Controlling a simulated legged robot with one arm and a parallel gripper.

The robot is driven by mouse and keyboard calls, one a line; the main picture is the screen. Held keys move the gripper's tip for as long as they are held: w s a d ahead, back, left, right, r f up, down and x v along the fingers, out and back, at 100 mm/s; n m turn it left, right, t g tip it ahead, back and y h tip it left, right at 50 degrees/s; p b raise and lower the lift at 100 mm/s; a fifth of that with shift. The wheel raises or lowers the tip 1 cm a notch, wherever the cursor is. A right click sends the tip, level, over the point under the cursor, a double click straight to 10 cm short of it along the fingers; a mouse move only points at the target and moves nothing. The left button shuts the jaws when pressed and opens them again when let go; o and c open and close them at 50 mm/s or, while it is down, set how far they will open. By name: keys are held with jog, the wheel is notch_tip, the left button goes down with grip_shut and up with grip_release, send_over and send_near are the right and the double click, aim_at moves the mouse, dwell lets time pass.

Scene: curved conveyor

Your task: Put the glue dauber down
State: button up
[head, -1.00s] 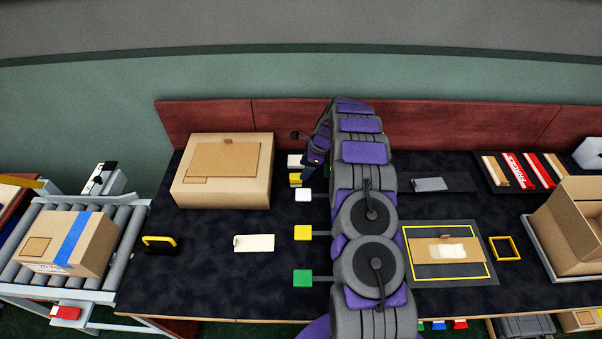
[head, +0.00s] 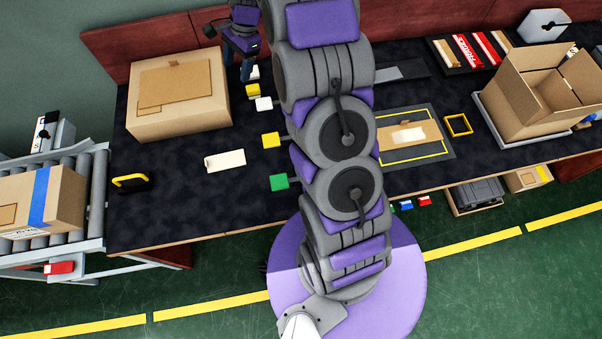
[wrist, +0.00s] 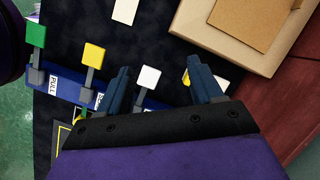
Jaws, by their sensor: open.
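My gripper (wrist: 158,65) is open, with its two dark blue fingers apart and nothing held between them. In the head view the gripper (head: 247,68) is over the back of the dark table, right of the large closed box. A small yellow piece (head: 253,90) lies just below the fingers there; it may be the glue dauber, but its shape is too small to tell. In the wrist view the yellow piece (wrist: 186,78) shows beside the right finger, which partly hides it. Whether they touch is unclear.
Green (head: 279,182), yellow (head: 271,140) and white (head: 264,104) square tabs line the table near my arm. A closed carton (head: 145,122) stands left of the gripper. A white tag (head: 225,161) and yellow-black handled item (head: 130,182) lie left; an open carton (head: 505,105) stands right.

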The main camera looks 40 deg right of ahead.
jog(key=s+a+r+n+g+h, duration=0.1)
jog(key=s+a+r+n, duration=0.2)
jog(key=s, duration=0.5)
jog(key=s+a+r+n, duration=0.2)
jog(key=s+r+n, duration=0.1)
jog(key=s+r, duration=0.3)
jog(key=s+a+r+n+g+h, duration=0.1)
jog(key=s+a+r+n, duration=0.15)
jog(key=s, duration=0.65)
jog(key=s+n+h, duration=0.1)
jog(key=s+n, duration=0.6)
jog(key=s, duration=1.1)
jog(key=shift+s+h, duration=0.25)
jog(key=shift+h, duration=0.15)
jog(key=shift+d+f, duration=0.1)
jog(key=shift+d, duration=0.1)
jog(key=shift+a, duration=0.15)
